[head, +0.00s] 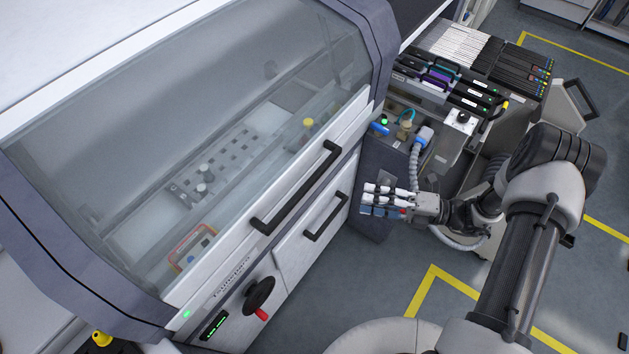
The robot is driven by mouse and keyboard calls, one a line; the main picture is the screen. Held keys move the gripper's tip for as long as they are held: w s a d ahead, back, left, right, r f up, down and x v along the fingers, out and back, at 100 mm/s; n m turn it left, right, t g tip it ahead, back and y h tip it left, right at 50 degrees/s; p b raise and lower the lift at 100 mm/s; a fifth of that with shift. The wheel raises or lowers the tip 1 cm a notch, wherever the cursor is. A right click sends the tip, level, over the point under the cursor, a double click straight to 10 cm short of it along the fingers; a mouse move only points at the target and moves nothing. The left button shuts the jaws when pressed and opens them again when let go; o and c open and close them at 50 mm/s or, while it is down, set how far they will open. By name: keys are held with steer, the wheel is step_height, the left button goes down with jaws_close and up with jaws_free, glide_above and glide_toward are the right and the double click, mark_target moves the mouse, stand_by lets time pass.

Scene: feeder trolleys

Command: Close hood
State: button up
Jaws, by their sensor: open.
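The machine's hood (190,130) is a large see-through panel in a dark frame. It is down over the machine's inside, and its lower edge meets the white front panel as far as I can see. A black bar handle (296,188) runs along the white strip below the clear panel. My gripper (364,200) is to the right of the handle, apart from it, pointing left. Its fingers are open with nothing between them.
A drawer handle (324,217) and a black knob with a red grip (260,293) are on the machine's front. A trolley with several feeders (470,75) stands behind my arm. Yellow lines (432,272) mark the clear grey floor.

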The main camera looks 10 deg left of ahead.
mark_target(309, 188)
steer(key=shift+m, duration=0.4)
steer(key=a, duration=1.1)
steer(key=a+b, duration=0.1)
steer(key=a, duration=0.5)
steer(key=shift+w+a+f, duration=0.1)
steer(key=shift+a+f, duration=0.05)
steer(key=shift+f, duration=0.2)
steer(key=shift+c, duration=0.3)
jaws_close()
